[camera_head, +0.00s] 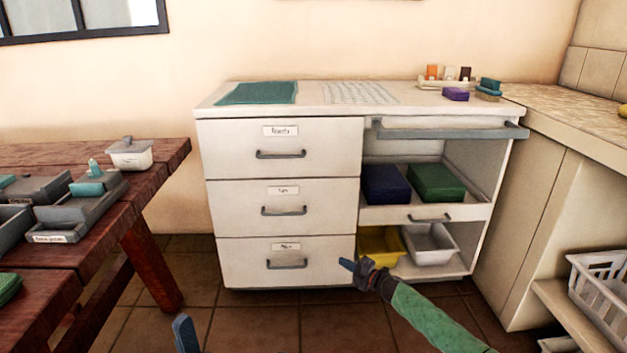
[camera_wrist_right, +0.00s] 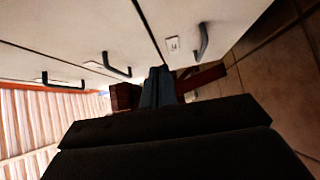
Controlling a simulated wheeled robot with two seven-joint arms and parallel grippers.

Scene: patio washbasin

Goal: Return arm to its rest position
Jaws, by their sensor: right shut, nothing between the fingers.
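My right gripper (camera_head: 348,266) reaches in from the lower right on its green-sleeved arm (camera_head: 425,312). It is shut and empty, low in front of the white cabinet (camera_head: 362,190), and appears apart from it. In the right wrist view its closed fingers (camera_wrist_right: 158,88) point toward the tilted drawer fronts and their dark handles. A blue-grey tip of my left gripper (camera_head: 185,334) shows at the bottom edge of the head view. The rest of the left gripper is out of frame.
A dark red wooden table (camera_head: 160,155) with grey trays stands at left. The cabinet's right side is open, holding a blue box (camera_head: 385,184), a green box (camera_head: 436,182), a yellow bin (camera_head: 378,243) and a white bin (camera_head: 430,243). A white basket (camera_head: 600,290) stands right. Tiled floor lies between.

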